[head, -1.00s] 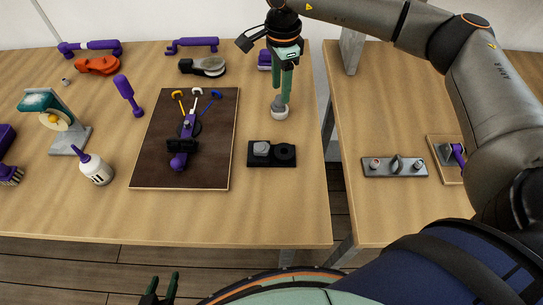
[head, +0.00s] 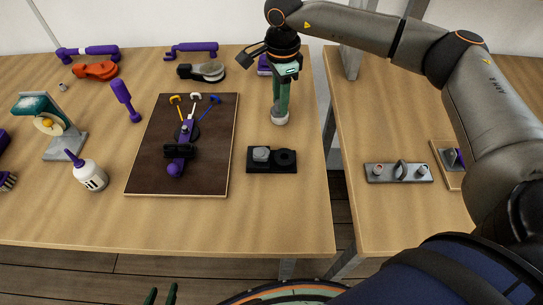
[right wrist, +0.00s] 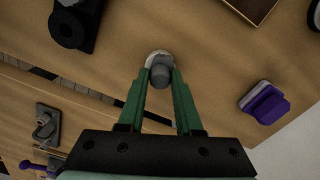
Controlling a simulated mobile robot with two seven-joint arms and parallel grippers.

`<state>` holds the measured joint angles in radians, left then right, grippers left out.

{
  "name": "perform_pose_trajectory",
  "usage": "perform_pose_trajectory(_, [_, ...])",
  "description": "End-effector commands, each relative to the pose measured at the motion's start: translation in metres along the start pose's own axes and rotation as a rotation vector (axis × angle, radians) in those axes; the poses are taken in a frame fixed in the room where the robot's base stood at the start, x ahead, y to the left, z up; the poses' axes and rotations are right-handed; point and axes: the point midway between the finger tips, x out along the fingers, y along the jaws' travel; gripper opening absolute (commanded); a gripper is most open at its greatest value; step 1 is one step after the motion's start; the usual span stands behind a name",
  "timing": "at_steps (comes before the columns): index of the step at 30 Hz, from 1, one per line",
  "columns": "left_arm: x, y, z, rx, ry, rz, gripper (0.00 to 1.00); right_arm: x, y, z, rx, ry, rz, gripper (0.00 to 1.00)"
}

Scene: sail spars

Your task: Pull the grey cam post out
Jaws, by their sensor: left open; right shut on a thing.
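My right gripper comes down from above and is shut on the post, with one green finger on each side. The fingers hide most of the post in the head view. My left gripper (head: 161,295) is open and empty at the bottom edge of the head view, with only its fingertips showing.
A black block with a grey knob (head: 272,160) sits in front of the post. A dark board (head: 210,170) with purple parts lies to the left. A purple block (head: 264,66) lies behind. A gap separates this table from the right one, which holds a grey plate (head: 383,174).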

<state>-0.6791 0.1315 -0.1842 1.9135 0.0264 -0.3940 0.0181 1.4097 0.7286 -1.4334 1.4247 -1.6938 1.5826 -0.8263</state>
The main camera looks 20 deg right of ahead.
Motion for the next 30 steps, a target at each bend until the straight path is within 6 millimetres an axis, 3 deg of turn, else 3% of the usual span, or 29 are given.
perform_pose_trajectory(24, [-0.003, 0.0, -0.004, 0.0, 0.002, 0.0, 0.5, -0.006, 0.0, 0.0, 0.0, -0.001, -0.001, 0.0])
perform_pose_trajectory(30, [-0.008, 0.0, -0.01, 0.0, 0.002, 0.0, 0.5, -0.018, 0.0, 0.0, 0.0, -0.001, -0.002, 0.0])
